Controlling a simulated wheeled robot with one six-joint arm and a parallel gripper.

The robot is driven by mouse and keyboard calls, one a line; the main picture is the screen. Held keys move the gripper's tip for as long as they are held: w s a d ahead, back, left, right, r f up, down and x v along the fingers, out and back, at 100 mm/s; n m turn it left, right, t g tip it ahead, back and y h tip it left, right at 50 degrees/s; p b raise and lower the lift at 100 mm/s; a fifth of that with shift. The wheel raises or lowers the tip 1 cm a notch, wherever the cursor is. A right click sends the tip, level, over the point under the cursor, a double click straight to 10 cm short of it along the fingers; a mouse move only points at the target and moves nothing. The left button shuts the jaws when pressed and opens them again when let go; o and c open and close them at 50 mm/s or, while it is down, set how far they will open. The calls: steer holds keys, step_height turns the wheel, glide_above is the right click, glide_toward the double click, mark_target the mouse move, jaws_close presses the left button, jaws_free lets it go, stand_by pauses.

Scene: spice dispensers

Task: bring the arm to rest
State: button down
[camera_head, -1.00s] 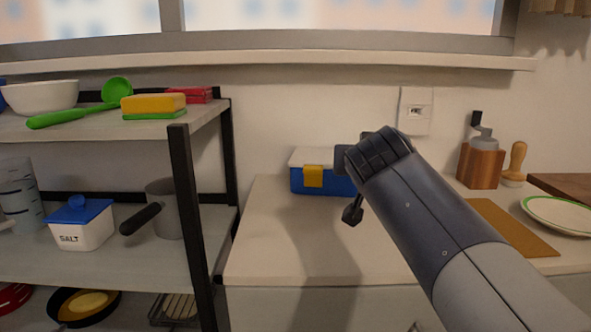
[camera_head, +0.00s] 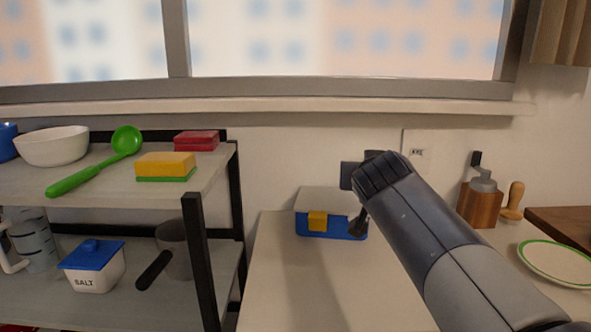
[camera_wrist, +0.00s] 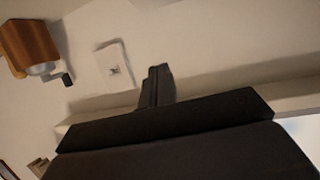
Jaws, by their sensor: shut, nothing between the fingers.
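My arm reaches in from the lower right of the head view, over the counter. My gripper (camera_head: 359,222) is a small dark shape at the arm's far end, partly hidden behind the wrist. It shows in front of the right part of a blue box with a white lid and yellow latch (camera_head: 317,221). In the wrist view my gripper's fingers (camera_wrist: 157,84) are together with nothing between them. Behind them is bare wall and a wall socket (camera_wrist: 114,65).
A shelf rack (camera_head: 196,260) on the left carries a bowl, a green ladle, a sponge and a salt box (camera_head: 94,267). A pepper mill (camera_head: 479,205) and a plate (camera_head: 556,263) are on the right. The counter (camera_head: 285,290) left of my arm is clear.

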steer(key=w+d+r+g+p, duration=0.1)
steer(key=w+r+g+p, duration=0.4)
steer(key=p, duration=1.9)
steer(key=w+g, duration=0.1)
steer(key=w, duration=0.2)
steer(key=shift+r+y, duration=0.25)
steer(key=shift+y, duration=0.05)
steer(key=shift+w+d, duration=0.1)
steer(key=shift+f, duration=0.1)
